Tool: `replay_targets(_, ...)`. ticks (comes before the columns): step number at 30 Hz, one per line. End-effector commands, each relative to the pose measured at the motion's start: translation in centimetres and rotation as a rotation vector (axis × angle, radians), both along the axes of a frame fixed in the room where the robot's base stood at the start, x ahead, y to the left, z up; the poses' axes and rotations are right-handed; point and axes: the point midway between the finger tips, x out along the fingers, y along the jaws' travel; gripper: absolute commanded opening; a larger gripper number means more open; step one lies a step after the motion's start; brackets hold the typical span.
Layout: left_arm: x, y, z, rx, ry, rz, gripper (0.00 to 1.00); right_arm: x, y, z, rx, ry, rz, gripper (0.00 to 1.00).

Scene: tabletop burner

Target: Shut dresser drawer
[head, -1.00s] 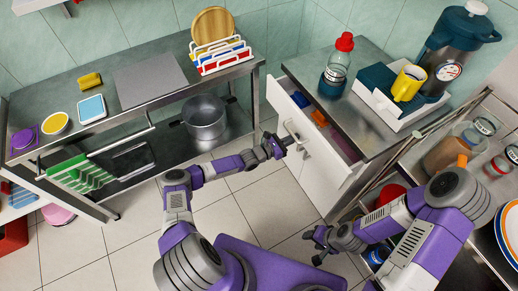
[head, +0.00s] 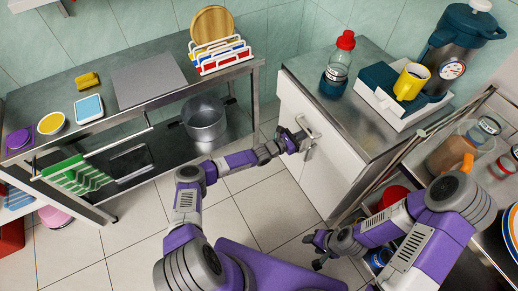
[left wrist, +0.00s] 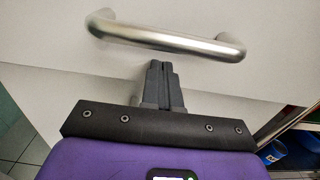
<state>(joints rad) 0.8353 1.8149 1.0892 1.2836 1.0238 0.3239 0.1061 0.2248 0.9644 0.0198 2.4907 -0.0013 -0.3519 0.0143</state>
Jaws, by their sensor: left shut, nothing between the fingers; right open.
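The white dresser (head: 325,170) stands right of centre in the head view, under a grey metal top. Its top drawer (head: 292,103) looks flush with the front, with no opening visible. The drawer's silver handle (head: 311,129) also shows in the left wrist view (left wrist: 165,38). My left gripper (head: 301,139) is shut and empty at the drawer front, just below the handle; its closed fingers (left wrist: 158,72) point at the white panel. Whether they touch it I cannot tell. My right gripper (head: 318,250) is open and empty, low in front of the dresser.
On the dresser top stand a red-capped bottle (head: 338,65), a white tray (head: 390,108) and a yellow mug (head: 411,81). A metal shelf table (head: 120,118) with a pot (head: 204,118) stands at the left. The tiled floor (head: 245,205) between is clear.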

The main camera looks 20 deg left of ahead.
Motion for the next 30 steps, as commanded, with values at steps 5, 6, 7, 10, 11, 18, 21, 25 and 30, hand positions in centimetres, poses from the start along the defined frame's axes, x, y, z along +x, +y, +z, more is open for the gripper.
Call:
replay_targets(5,0.4,-0.3,-0.1,0.001,-0.001,0.000,0.00,0.0,0.0,-0.4,0.000,0.000,0.000,0.52)
replay_targets(6,0.5,-0.4,-0.1,0.002,-0.001,0.000,0.00,0.0,0.0,-0.5,0.000,0.000,0.000,0.52)
replay_targets(7,0.6,-0.5,-0.1,0.002,-0.001,0.000,0.00,0.0,0.0,-0.5,0.000,0.000,0.000,0.52)
replay_targets(10,0.9,-0.7,-0.1,0.002,-0.001,0.000,0.00,0.0,0.0,-0.8,0.000,0.000,0.000,0.52)
replay_targets(11,1.0,-0.8,-0.1,0.002,-0.001,0.000,0.00,0.0,0.0,-0.8,0.000,0.000,0.000,0.52)
replay_targets(18,1.7,-1.4,-0.1,0.002,-0.001,0.000,0.00,0.0,0.0,-1.4,0.000,0.000,0.000,0.52)
replay_targets(21,2.0,-1.7,-0.1,0.002,-0.001,0.000,0.00,0.0,0.0,-1.6,0.000,0.000,0.000,0.52)
replay_targets(25,2.2,-1.8,-0.1,0.002,0.001,0.001,0.00,0.0,0.0,-1.7,0.000,0.000,0.000,0.52)
replay_targets(30,1.5,-1.1,0.2,0.001,0.002,0.002,0.00,0.0,0.0,-0.5,0.000,0.000,0.000,0.52)
